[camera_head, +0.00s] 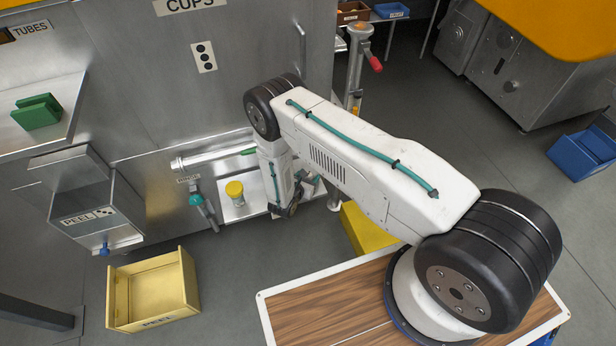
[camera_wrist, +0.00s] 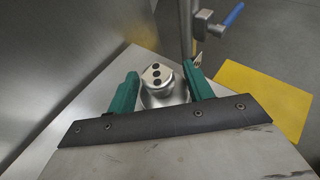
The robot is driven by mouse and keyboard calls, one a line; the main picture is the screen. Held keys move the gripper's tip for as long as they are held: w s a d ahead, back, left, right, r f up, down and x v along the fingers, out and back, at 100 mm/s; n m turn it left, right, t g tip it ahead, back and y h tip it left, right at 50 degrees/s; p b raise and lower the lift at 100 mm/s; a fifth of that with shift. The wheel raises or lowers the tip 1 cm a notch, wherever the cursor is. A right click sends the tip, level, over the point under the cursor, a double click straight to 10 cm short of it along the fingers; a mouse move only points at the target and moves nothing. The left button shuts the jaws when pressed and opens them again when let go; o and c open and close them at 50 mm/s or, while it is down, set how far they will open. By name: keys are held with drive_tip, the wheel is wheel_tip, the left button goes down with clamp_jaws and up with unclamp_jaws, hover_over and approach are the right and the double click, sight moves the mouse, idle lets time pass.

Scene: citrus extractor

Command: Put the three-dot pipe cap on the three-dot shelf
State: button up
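A metal pipe cap (camera_wrist: 157,78) with three black dots on its pale top stands upright on a light shelf surface (camera_wrist: 75,128) in the wrist view. My gripper (camera_wrist: 160,72) has its two green fingers on either side of the cap, apparently open. Contact with the cap is not clear. In the head view my gripper (camera_head: 290,206) is low at the right end of a small shelf (camera_head: 238,213), and the cap cannot be made out. A plate with three black dots (camera_head: 203,57) is on the steel wall under the CUPS sign. No three-dot shelf is clearly identifiable.
A yellow-topped cap (camera_head: 235,190) stands on the small shelf, left of my gripper. A pipe (camera_head: 215,158) runs above it. A red-handled valve post (camera_head: 357,60) stands behind my arm. A yellow bin (camera_head: 153,290) and PEEL chute (camera_head: 97,205) are at left.

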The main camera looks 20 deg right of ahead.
drive_tip(key=shift+r, duration=0.1)
